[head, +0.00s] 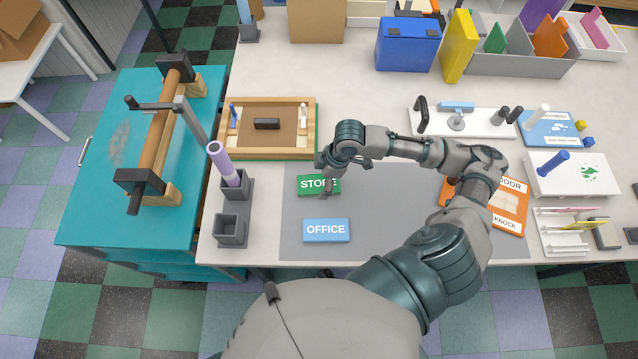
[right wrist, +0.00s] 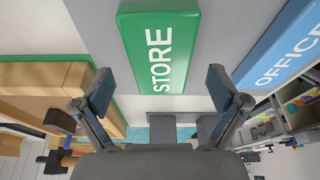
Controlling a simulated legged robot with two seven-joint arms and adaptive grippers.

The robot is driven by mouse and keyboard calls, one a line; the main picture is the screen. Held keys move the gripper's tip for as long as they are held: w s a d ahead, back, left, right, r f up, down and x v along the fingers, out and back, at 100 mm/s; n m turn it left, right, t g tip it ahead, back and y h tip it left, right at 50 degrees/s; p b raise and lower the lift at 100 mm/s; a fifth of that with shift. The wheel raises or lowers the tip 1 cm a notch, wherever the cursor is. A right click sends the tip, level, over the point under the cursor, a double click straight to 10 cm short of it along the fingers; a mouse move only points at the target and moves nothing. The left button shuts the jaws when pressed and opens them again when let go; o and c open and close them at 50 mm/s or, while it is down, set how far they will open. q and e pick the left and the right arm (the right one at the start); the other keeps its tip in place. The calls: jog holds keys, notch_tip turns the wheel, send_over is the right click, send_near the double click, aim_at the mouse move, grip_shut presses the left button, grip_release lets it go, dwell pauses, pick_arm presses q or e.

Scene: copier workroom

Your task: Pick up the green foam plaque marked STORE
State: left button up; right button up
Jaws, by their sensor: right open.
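The green foam plaque marked STORE (head: 312,184) lies on the grey mat (head: 385,235), its right end partly covered by my right gripper in the head view. My right gripper (head: 328,178) is over the plaque's right part. In the right wrist view the plaque (right wrist: 160,50) shows between and beyond the two open fingers (right wrist: 160,88), with nothing between the fingertips that they touch. A blue plaque marked OFFICE (head: 326,230) lies on the mat just in front of it. My left gripper is not in view.
A wooden tray (head: 225,128) stands behind the STORE plaque. Dark square holders (head: 231,228) stand to the left, one with a purple tube (head: 218,155). An orange sign (head: 505,207) lies at the right, partly behind my right arm. The mat's middle is clear.

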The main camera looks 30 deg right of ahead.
jog(key=shift+x, duration=0.9)
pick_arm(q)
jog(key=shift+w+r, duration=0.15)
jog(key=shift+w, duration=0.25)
pick_arm(e)
jog(key=shift+d, duration=0.1)
jog(key=c, duration=1)
jog(key=shift+c, duration=0.2)
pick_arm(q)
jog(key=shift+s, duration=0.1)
pick_arm(e)
jog(key=shift+r, duration=0.15)
